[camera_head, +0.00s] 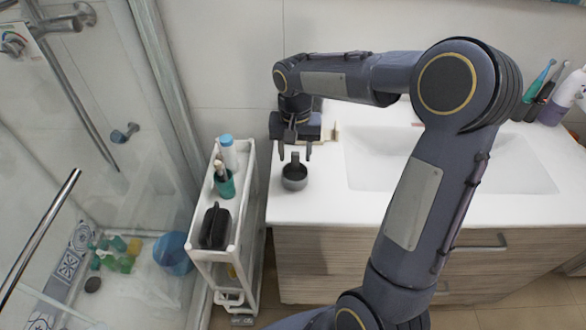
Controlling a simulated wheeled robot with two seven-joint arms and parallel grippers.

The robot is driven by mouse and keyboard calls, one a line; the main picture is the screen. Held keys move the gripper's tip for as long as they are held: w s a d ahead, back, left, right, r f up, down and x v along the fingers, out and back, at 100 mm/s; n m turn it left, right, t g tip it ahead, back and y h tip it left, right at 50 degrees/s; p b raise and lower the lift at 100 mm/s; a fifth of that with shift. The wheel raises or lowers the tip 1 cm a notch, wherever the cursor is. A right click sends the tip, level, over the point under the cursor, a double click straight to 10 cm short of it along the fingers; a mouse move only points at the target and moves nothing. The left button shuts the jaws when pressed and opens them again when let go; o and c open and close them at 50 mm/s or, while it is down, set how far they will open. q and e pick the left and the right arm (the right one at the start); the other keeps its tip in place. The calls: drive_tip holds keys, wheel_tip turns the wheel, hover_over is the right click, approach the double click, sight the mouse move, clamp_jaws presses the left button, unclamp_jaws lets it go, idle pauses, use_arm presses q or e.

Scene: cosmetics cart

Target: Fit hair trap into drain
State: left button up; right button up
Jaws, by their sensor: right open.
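A small dark grey round cup-like piece with an upright tab (294,178), which looks like the hair trap, stands on the white countertop left of the sink. My right gripper (295,153) points down just above it, open, with its fingertips on either side of the upright tab. I cannot tell whether the fingers touch it. No drain opening is clearly visible; my arm covers part of the white sink basin (375,165). A small dark round thing (93,284) lies on the shower floor, and I cannot tell what it is. My left gripper is out of view.
A white cart (245,215) stands left of the counter, holding a teal cup (224,184), a bottle (228,152) and a black case (215,227). A blue bucket (175,253) and several small bottles stand in the glass-walled shower. Toothbrushes stand at the counter's far right.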

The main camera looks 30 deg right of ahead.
drive_tip(key=shift+f, duration=0.7)
clamp_jaws()
drive_tip(key=shift+r, duration=0.15)
